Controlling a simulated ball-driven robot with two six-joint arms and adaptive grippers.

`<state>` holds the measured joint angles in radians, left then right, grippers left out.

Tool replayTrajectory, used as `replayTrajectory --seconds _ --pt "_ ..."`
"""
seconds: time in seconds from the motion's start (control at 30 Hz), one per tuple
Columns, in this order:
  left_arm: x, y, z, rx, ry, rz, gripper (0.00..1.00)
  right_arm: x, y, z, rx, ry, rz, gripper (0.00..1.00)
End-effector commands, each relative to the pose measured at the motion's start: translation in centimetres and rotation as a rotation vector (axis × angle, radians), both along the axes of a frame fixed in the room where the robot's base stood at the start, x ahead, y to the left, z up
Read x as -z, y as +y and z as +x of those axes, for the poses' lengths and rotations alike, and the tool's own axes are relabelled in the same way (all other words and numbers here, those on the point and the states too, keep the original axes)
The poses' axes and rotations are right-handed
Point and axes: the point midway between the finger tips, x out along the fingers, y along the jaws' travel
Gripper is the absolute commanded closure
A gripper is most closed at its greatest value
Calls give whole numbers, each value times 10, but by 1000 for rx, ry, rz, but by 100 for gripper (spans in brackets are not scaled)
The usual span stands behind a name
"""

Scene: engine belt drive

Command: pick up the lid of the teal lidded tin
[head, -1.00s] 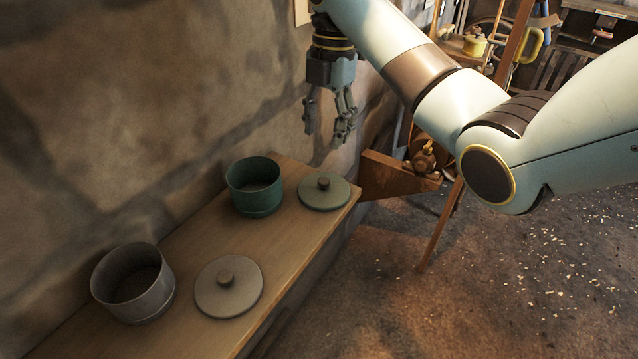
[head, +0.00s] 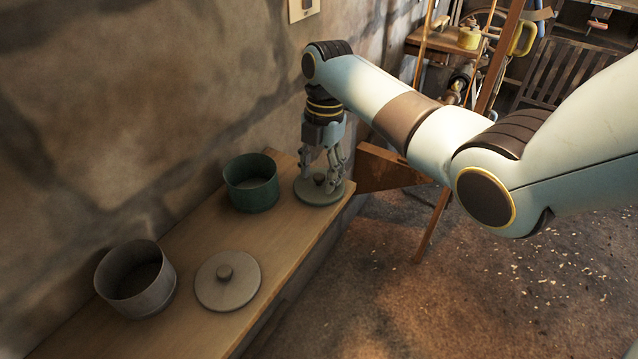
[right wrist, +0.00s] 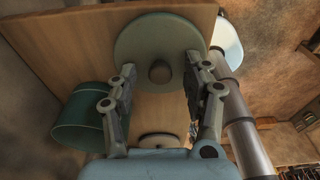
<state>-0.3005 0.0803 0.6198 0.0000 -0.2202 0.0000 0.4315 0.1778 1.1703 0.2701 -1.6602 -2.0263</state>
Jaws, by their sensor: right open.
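The teal tin (head: 251,184) stands open on the wooden shelf, and it also shows at the left of the right wrist view (right wrist: 78,120). Its lid (head: 313,195), a flat greenish disc with a dark round knob, lies on the shelf to the right of the tin. In the right wrist view the lid (right wrist: 138,40) is beyond the fingertips, with its knob (right wrist: 159,71) between them. My right gripper (head: 325,178) is open, pointing down over the lid, one finger on each side of the knob. I cannot tell whether the fingers touch the lid. My left gripper is not in view.
A grey open tin (head: 136,281) and its grey lid (head: 228,282) sit at the near end of the shelf (head: 205,235). The stone wall (head: 120,110) rises close behind the shelf. A wooden bracket (head: 385,170) stands past the shelf's far end.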

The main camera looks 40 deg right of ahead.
Motion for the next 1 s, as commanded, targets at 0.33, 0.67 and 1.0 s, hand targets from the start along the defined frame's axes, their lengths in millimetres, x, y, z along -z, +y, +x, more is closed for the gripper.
replayTrajectory --seconds 0.33,0.67,1.0 --pt "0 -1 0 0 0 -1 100 -1 0 0 0 0 0 87" --pt "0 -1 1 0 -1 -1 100 -1 0 0 0 0 -1 100" --pt "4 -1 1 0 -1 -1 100 -25 -1 1 1 -4 -3 100"
